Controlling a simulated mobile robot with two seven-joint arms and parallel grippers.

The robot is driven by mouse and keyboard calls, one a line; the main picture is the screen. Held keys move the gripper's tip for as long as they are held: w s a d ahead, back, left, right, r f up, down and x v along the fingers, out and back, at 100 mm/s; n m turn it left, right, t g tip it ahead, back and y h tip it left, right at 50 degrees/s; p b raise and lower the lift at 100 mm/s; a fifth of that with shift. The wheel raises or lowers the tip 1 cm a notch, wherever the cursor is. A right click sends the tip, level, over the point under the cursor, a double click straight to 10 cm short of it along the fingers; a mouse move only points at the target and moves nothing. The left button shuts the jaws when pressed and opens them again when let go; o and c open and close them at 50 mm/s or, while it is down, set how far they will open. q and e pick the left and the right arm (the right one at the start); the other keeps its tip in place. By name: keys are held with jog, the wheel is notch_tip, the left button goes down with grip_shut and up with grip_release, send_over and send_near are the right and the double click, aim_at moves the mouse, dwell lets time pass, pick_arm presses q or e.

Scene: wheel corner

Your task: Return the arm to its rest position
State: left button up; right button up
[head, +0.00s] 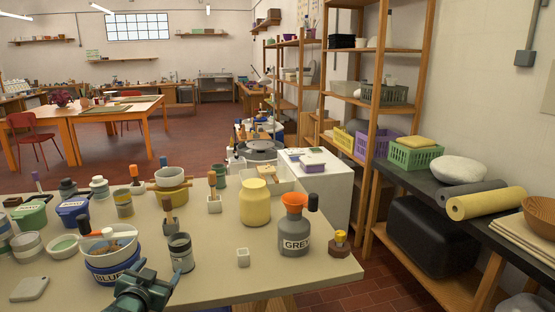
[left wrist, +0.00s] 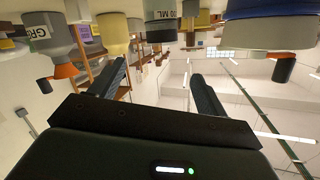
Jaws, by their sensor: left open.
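My left gripper (head: 148,280) is at the front edge of the table in the head view, low and just right of the blue-labelled bucket (head: 108,268). In the left wrist view its two dark fingers (left wrist: 160,85) stand wide apart with nothing between them. The wrist picture is upside down, with the jars along its top. My right gripper is in neither view.
Shelves (head: 375,95) stand at right.

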pick_arm(q)
jog(key=s+d+f+g+h, duration=0.1)
jog(key=s+d+f, duration=0.3)
jog(key=s+f, duration=0.25)
jog(key=s+d+f+g+h, duration=0.1)
jog(key=s+d+f, duration=0.35)
jog(key=s, duration=0.35)
jog(key=s+d+f+g, duration=0.1)
jog(key=s+d+f, duration=0.1)
jog(key=s, duration=0.7)
jog(key=s+d+f+g+h, duration=0.1)
jog(key=s+d, duration=0.3)
jog(key=s, duration=0.5)
jog(key=shift+d+f+n+g, duration=0.3)
jog(key=shift+f+g, duration=0.15)
jog(key=shift+g, duration=0.05)
